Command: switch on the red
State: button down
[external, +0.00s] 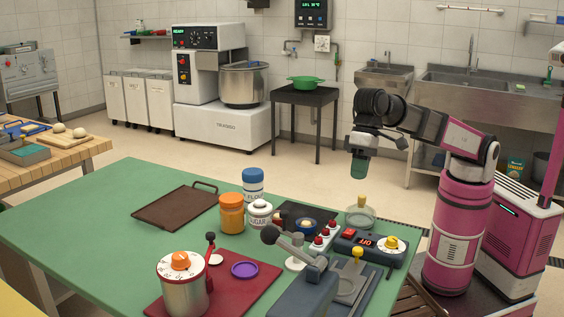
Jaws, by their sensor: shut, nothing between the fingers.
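A dark control box (370,245) stands at the right end of the green table. It has a red rocker switch (348,234), a red lit display (366,242) that seems to read 10, and a yellow dial (391,243). To its left is a small pale block with several red knobs (325,236). Whether any red switch is on cannot be told. My gripper (358,172) hangs pointing down, shut and empty, in the air above the table's far right end, above and apart from the control box.
A glass bowl with a yellow-handled tool (361,214) stands behind the control box. Jars (232,213), a grey lever device (300,294) and a timer-topped metal pot (184,290) crowd the table. The table's left part (95,238) is clear.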

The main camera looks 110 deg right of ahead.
aim_at(349, 232)
jog(key=x, duration=1.3)
jog(key=shift+f, duration=0.4)
jog(key=shift+w+a+f, duration=0.15)
jog(key=shift+s+d, duration=0.6)
jog(key=v, duration=1.4)
